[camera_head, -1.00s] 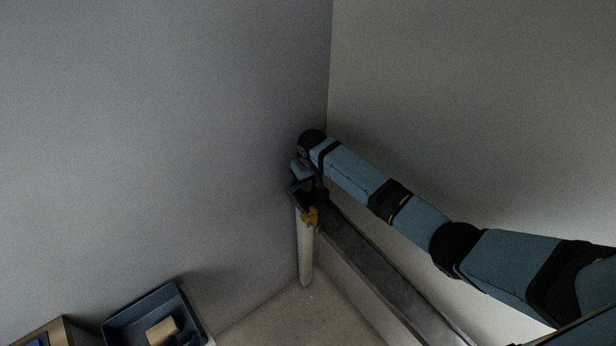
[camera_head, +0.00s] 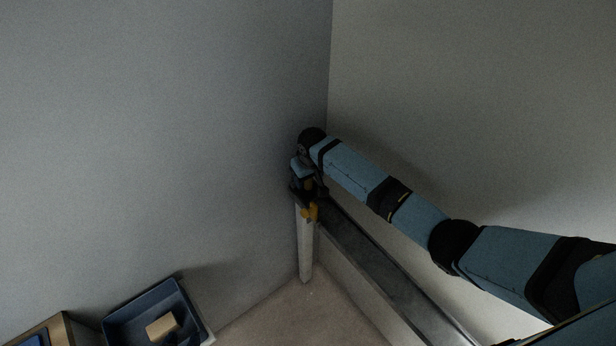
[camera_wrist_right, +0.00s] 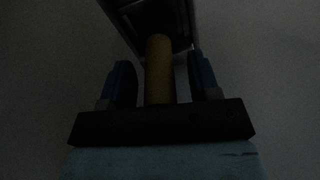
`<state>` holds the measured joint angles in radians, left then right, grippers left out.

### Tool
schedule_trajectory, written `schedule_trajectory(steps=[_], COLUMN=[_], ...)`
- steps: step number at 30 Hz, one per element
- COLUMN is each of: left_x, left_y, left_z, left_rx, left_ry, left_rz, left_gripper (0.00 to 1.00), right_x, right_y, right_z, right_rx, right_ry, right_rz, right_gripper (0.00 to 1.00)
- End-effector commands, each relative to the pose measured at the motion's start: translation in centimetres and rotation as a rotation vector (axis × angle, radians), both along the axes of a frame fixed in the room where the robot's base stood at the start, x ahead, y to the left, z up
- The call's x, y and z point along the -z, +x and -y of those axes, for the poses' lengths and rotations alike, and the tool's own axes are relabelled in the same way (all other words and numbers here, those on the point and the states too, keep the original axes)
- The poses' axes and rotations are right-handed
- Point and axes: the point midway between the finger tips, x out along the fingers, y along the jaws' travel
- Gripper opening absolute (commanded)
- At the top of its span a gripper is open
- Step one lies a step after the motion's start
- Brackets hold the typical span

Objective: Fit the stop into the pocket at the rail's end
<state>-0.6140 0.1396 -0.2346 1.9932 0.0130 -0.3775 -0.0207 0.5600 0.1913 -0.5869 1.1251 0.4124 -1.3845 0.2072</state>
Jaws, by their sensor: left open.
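The rail (camera_head: 385,275) is a long grey channel running from the lower right to the corner, its far end by a pale post (camera_head: 305,255). My right gripper (camera_head: 307,191) is at that end, at the end of the blue arm from the right. A yellow piece, apparently the stop (camera_head: 311,213), shows just below it. In the right wrist view, the yellow stop (camera_wrist_right: 159,70) stands between the blue fingers of my right gripper (camera_wrist_right: 162,80), with gaps on both sides. Its far end meets the dark rail end (camera_wrist_right: 150,15). The pocket is hidden. My left gripper is out of view.
Walls (camera_head: 160,130) meet in a corner close behind the rail end. A dark blue bin (camera_head: 125,330) with a tan block (camera_head: 161,326) stands at the lower left, beside a wooden-edged box (camera_head: 62,332). The floor between bin and post is clear.

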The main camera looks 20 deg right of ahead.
Motion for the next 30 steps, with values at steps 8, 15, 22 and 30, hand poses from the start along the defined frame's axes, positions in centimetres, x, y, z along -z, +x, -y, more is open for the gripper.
schedule_trajectory(steps=[8,15,22,30], left_x=[-0.1,-0.2,-0.2,-0.2], left_y=[0.0,0.0,0.0,0.0], left_z=[0.0,0.0,0.0,0.0], left_rx=[0.000,0.001,0.001,0.001], left_ry=[0.000,-0.001,-0.001,-0.001], left_rz=[0.000,0.000,0.000,0.000], left_gripper=[0.43,0.43,0.43,0.43], right_x=[-0.6,-5.1,-10.2,-13.4], right_y=[-0.1,-0.7,-1.4,-2.0], right_z=[0.0,0.2,0.3,0.5], right_rx=[0.000,0.000,0.000,0.000], right_ry=[0.000,0.002,0.002,-0.001], right_rz=[0.001,0.004,0.003,0.001], right_gripper=[0.56,0.56,0.56,0.56])
